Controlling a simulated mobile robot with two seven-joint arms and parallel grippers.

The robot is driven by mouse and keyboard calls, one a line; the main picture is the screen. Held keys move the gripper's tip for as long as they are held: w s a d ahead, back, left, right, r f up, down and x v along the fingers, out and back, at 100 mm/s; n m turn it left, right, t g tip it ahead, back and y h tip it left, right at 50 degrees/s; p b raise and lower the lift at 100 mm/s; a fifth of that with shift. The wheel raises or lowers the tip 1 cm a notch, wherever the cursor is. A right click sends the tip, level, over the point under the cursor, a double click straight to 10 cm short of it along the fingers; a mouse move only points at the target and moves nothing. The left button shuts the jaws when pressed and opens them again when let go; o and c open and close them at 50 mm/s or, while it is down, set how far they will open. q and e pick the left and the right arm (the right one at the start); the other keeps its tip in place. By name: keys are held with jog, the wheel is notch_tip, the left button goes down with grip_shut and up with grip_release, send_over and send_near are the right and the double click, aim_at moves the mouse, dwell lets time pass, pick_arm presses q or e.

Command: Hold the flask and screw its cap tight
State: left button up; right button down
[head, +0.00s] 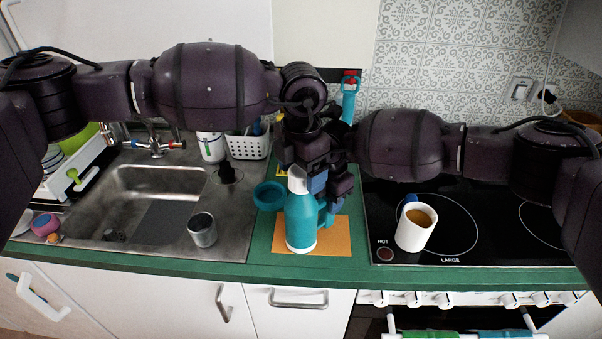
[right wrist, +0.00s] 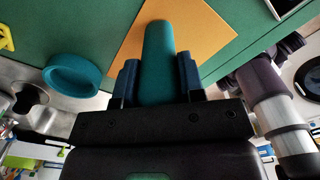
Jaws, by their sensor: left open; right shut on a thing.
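The teal flask (head: 301,222) stands upright on an orange mat (head: 336,238) on the green counter. Its white cap (head: 297,182) sits on top. My left gripper (head: 306,178) is open, pointing down at the cap from above. Its dark body and fingers partly hide the cap's surroundings. I cannot tell whether it touches the cap.
A teal bowl (head: 268,196) stands just left of the flask, also in the right wrist view (right wrist: 72,76). A metal cup (head: 202,230) is by the sink (head: 150,180). A white mug (head: 415,229) with brown drink stands on the black hob (head: 485,245) at right.

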pick_arm(q)
jog(key=shift+s+f, duration=0.35)
jog(key=shift+s, duration=0.05)
pick_arm(e)
jog(key=shift+w+r, duration=0.25)
jog(key=shift+r, duration=0.1)
pick_arm(q)
jog(key=shift+r, duration=0.55)
pick_arm(e)
jog(key=shift+w, duration=0.1)
pick_arm(q)
jog(key=shift+w+r, duration=0.15)
jog(key=shift+r, duration=1.2)
jog(key=shift+w+r, duration=0.15)
jog(key=shift+r, duration=1.15)
pick_arm(e)
jog(key=shift+s+f, duration=0.2)
pick_arm(q)
jog(key=shift+r, duration=0.2)
notch_tip(320, 180, up, 12)
jog(key=shift+f, duration=0.2)
pick_arm(e)
jog(key=c, duration=0.6)
grip_release()
jog(key=shift+c, duration=0.2)
